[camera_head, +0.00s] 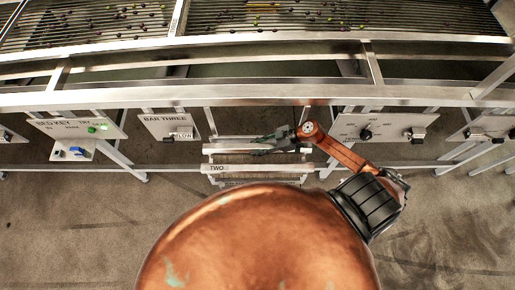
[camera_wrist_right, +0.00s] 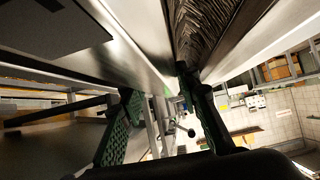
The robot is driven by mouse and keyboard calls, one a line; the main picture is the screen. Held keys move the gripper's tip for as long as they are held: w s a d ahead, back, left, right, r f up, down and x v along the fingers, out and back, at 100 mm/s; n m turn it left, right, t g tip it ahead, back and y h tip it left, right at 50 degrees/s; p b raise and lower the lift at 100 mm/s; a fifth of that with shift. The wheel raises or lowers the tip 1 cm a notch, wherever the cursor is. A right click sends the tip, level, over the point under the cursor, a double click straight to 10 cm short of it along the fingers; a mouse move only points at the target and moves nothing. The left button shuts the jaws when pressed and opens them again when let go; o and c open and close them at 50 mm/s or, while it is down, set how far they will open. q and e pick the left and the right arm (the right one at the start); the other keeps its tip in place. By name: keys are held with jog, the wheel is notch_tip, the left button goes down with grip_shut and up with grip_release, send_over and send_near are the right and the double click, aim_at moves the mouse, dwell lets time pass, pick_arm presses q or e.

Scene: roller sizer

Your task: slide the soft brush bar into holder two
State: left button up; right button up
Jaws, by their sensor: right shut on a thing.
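Holder two (camera_head: 250,168) is a pale metal rack with a "TWO" label, below the machine's front rail in the head view. My right gripper (camera_head: 267,145) is over its upper part, shut on what looks like the soft brush bar. In the right wrist view, dark bristles (camera_wrist_right: 207,25) run away beyond the green fingers of this gripper (camera_wrist_right: 158,90), beside a pale metal edge. Most of the grip is hidden, and I cannot tell whether the bar is seated in the holder. My left gripper is not in view.
A "BAR THREE" panel (camera_head: 165,125) hangs left of the holder, with a "BED KEY" panel (camera_head: 75,128) farther left. A panel with dark knobs (camera_head: 378,128) is on the right. The long metal rail (camera_head: 250,92) crosses above. Bare floor lies in front.

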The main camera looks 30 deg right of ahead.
jog(key=shift+r, duration=0.1)
grip_shut()
jog(key=shift+r, duration=0.4)
notch_tip(320, 180, up, 2)
jog(key=shift+r+p, duration=0.1)
jog(key=shift+p, duration=0.4)
jog(key=s+a+r+p, duration=0.5)
jog(key=a+r, duration=0.5)
jog(key=a, duration=0.2)
jog(key=shift+s+a, duration=0.3)
jog(key=shift+s, duration=0.35)
